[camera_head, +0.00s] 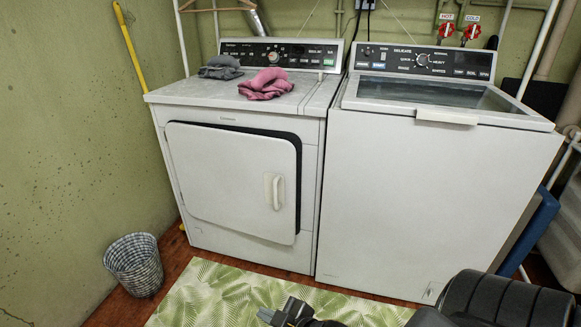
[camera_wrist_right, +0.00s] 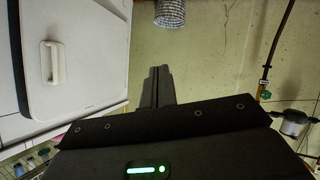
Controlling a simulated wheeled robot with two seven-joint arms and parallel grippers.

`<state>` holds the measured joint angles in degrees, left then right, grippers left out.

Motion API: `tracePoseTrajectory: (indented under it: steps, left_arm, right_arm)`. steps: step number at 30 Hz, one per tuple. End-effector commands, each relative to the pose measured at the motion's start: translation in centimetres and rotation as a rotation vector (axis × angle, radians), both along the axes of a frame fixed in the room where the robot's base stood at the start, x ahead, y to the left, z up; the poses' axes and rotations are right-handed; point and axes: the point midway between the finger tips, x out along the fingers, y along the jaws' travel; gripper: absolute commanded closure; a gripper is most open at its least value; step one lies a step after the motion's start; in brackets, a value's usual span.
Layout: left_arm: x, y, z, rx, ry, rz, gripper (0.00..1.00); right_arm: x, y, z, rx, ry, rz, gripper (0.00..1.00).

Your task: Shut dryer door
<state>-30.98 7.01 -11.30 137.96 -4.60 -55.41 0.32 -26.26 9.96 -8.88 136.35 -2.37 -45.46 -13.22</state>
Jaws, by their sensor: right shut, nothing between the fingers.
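The white dryer (camera_head: 250,256) stands at the left, with its door (camera_head: 215,175) on the front. A dark band shows along the door's top and right edges, so the door looks slightly ajar, though the gap is hard to judge. The door's white handle (camera_head: 277,192) is near its right edge and also shows in the right wrist view (camera_wrist_right: 53,62). My right gripper (camera_head: 272,314) is shut and empty, low in front of the dryer and apart from the door. It shows in the right wrist view (camera_wrist_right: 157,80) too. My left gripper is out of view.
A white washer (camera_head: 420,205) with its lid down stands right of the dryer. A wicker basket (camera_head: 134,264) is by the left wall. Grey (camera_head: 221,67) and pink (camera_head: 266,84) cloths lie on the dryer. A green leaf-pattern mat (camera_head: 215,293) covers the floor in front.

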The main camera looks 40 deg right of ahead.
Motion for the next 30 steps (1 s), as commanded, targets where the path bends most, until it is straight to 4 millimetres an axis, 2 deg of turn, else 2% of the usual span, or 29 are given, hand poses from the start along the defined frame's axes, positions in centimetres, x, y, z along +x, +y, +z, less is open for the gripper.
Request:
tracePoseTrajectory:
  steps: [1, 3, 5, 6, 9, 12, 16, 23, 26, 30]
  left_arm:
    - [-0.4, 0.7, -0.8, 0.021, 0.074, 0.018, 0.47]
    - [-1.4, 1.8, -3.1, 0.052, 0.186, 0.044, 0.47]
    - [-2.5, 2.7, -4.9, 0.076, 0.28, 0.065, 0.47]
    - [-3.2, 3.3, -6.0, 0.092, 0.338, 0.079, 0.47]
    - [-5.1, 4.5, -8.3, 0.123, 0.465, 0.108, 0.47]
    - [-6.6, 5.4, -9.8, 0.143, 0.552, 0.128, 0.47]
    - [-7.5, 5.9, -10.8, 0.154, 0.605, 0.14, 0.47]
    - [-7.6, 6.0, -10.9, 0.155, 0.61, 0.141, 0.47]
    - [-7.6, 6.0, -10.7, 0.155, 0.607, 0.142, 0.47]
    - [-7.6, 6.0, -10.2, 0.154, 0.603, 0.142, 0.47]
  right_arm:
    - [2.8, -2.8, 1.6, -0.131, -0.068, 0.004, 1.0]
    - [6.3, -7.0, 3.1, -0.34, -0.161, 0.003, 1.0]
    - [9.1, -10.8, 4.8, -0.522, -0.231, -0.009, 1.0]
    - [10.7, -13.4, 6.1, -0.64, -0.267, -0.023, 1.0]
    - [13.8, -19.0, 9.2, -0.899, -0.331, -0.064, 1.0]
    - [15.5, -23.0, 11.7, -1.085, -0.359, -0.101, 1.0]
    - [16.3, -25.4, 13.1, -1.202, -0.367, -0.127, 1.0]
    - [16.9, -25.7, 13.1, -1.217, -0.368, -0.13, 1.0]
    - [18.1, -26.0, 13.2, -1.216, -0.369, -0.13, 1.0]
    - [20.6, -26.7, 13.1, -1.215, -0.369, -0.13, 1.0]
